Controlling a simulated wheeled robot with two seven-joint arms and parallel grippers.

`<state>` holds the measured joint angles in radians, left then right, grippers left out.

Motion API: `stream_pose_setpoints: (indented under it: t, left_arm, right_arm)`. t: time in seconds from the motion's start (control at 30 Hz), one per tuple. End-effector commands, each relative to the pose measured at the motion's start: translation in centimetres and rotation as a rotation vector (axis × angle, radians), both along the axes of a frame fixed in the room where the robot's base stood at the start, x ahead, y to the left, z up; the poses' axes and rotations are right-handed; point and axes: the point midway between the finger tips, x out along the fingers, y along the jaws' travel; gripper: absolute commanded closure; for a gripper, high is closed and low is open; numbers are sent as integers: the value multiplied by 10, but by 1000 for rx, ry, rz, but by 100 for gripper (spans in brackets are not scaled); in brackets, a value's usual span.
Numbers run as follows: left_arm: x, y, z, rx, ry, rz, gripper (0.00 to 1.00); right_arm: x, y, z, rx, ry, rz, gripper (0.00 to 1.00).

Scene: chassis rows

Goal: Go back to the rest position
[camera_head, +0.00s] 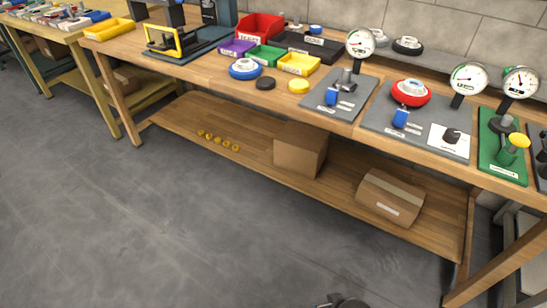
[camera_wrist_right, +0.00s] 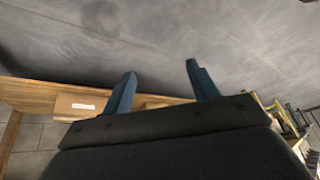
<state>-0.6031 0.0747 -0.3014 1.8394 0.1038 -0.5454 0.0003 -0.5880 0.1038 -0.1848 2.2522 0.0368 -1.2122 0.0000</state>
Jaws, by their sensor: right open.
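My right gripper (camera_wrist_right: 162,82) shows in the right wrist view with its two dark blue fingers spread wide apart. Nothing is between them, and the grey floor lies beyond. In the head view a small dark piece of an arm or gripper (camera_head: 345,300) shows at the bottom edge, too little to tell its jaws. My left gripper cannot be made out in either view. The wooden workbench (camera_head: 205,72) stands well ahead, apart from the grippers.
The bench carries coloured bins (camera_head: 260,27), grey boards (camera_head: 340,95) with gauges (camera_head: 468,78) and a green board (camera_head: 500,160). Cardboard boxes (camera_head: 300,148) and several small yellow pieces (camera_head: 218,141) lie on its lower shelf. Another bench (camera_head: 60,35) stands left. The grey floor (camera_head: 150,230) is clear.

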Motion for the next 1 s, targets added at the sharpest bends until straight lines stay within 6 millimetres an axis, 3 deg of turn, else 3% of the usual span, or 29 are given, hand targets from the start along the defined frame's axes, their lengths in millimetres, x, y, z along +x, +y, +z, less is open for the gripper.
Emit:
stream_pose_setpoints:
  t: [0.2,0.5,0.93,1.0]
  left_arm:
    - [0,0,0,0,0,0,64]
    - [0,0,0,0,0,0,64]
    - [0,0,0,0,0,0,64]
    - [2,1,14,5,9,-2,64]
  right_arm:
    - [-3,41,-74,82,-74,16,41]
    - [-16,77,-132,155,-146,16,41]
    - [-34,103,-172,209,-202,9,41]
    - [-30,101,-156,203,-194,10,41]
